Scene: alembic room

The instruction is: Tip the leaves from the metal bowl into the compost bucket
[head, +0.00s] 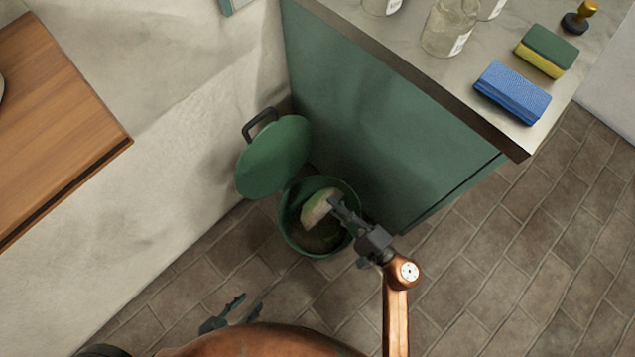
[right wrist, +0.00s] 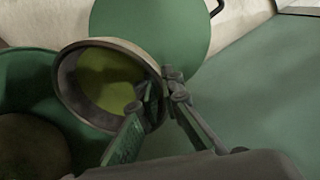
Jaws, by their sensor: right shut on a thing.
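The green compost bucket (head: 292,235) stands on the floor against the cabinet, its round lid (head: 273,157) open and leaning back by the wall. The metal bowl (head: 318,207) is steeply tilted at the bucket's mouth. My right gripper (head: 336,207) is shut on the bowl's rim, with the fingers on either side of it in the right wrist view (right wrist: 155,98). There the bowl (right wrist: 70,85) has an olive-green inside with no separate leaves visible. Brown matter (right wrist: 30,145) shows in the bucket. My left gripper (head: 240,306) is low, apart from the bucket, and looks open and empty.
A green cabinet (head: 390,130) with a stone counter stands right of the bucket. A wooden surface (head: 60,120) is at left. The tiled floor at right is clear.

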